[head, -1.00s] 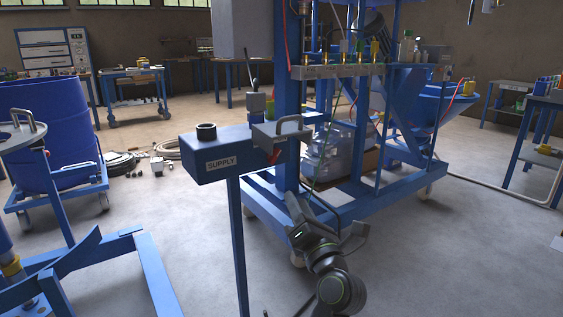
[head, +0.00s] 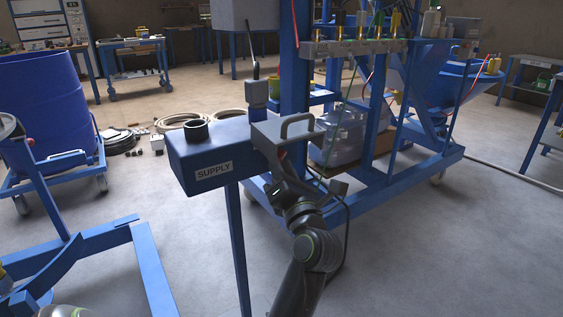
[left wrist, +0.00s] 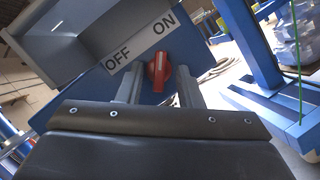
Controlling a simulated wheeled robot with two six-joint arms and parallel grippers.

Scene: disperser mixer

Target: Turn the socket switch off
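The blue supply box (head: 205,152) stands on a post in the head view, with a grey hooded plate and handle (head: 290,130) on its right end. In the left wrist view its face carries a label (left wrist: 141,44) reading OFF and ON above a red rotary switch (left wrist: 159,70). The red knob points up in the picture, leaning toward the ON side of the label. My left gripper (left wrist: 159,77) is open, one finger on each side of the knob in the picture; I cannot tell if they touch it. In the head view the gripper (head: 277,186) is below the hood. My right gripper is out of view.
The blue machine frame (head: 410,170) with its valve manifold (head: 350,47) stands just right of the box. A blue drum (head: 45,95) on a cart is at left. Hoses (head: 195,120) lie on the floor behind. The floor at front right is clear.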

